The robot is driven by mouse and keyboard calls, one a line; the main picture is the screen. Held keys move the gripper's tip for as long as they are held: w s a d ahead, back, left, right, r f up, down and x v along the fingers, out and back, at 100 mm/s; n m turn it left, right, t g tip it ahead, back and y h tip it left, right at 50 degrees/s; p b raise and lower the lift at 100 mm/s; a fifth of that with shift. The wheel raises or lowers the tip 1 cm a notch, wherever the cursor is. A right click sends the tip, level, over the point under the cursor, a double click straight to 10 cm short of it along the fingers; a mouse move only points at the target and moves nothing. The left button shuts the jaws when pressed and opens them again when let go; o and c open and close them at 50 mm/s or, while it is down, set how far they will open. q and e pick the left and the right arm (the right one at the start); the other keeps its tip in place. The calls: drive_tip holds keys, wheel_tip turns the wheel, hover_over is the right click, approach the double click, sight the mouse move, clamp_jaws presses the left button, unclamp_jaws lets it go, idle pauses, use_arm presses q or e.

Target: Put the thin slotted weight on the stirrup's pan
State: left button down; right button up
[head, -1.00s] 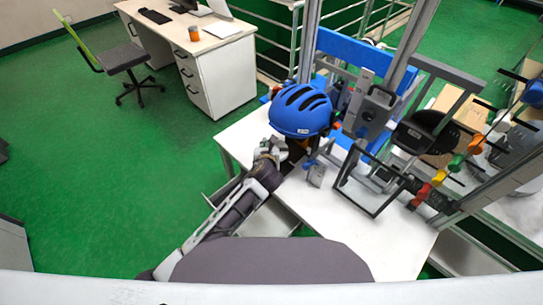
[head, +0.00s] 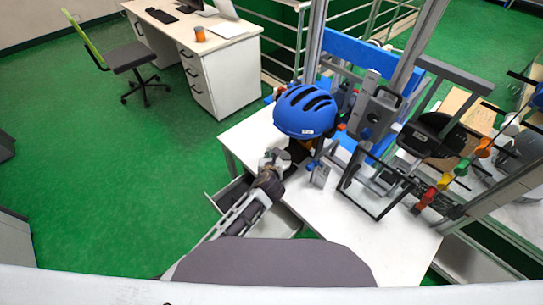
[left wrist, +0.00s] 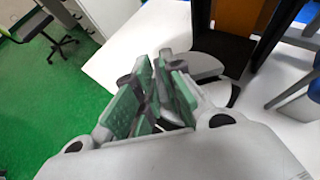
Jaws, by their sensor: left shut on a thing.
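My left gripper (head: 274,163) is over the left part of the white table, just in front of the blue helmet. In the left wrist view, its green-padded fingers (left wrist: 155,92) are closed on a thin grey disc (left wrist: 198,66), taken as the slotted weight; the fingers hide part of it, and its slot is unclear. Another pale round shape shows just beyond, partly hidden. A dark open frame (head: 375,190), which looks like the stirrup, stands on the table to the right, apart from the gripper. I cannot make out its pan clearly. My right gripper is not in view.
The blue helmet (head: 306,111) sits close behind my left gripper. The tower's grey uprights and blue frame (head: 352,55) rise behind it. Coloured knobs (head: 443,181) stick out at the right. The white table's front part (head: 355,238) is clear.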

use_arm(q)
drive_tip(key=shift+f, duration=1.65)
drive_tip(key=shift+f, duration=0.1)
drive_tip(key=c, duration=1.5)
unclamp_jaws()
drive_tip(key=shift+f, duration=0.15)
drive_tip(key=shift+s, duration=0.1)
drive_tip(key=shift+v, duration=6)
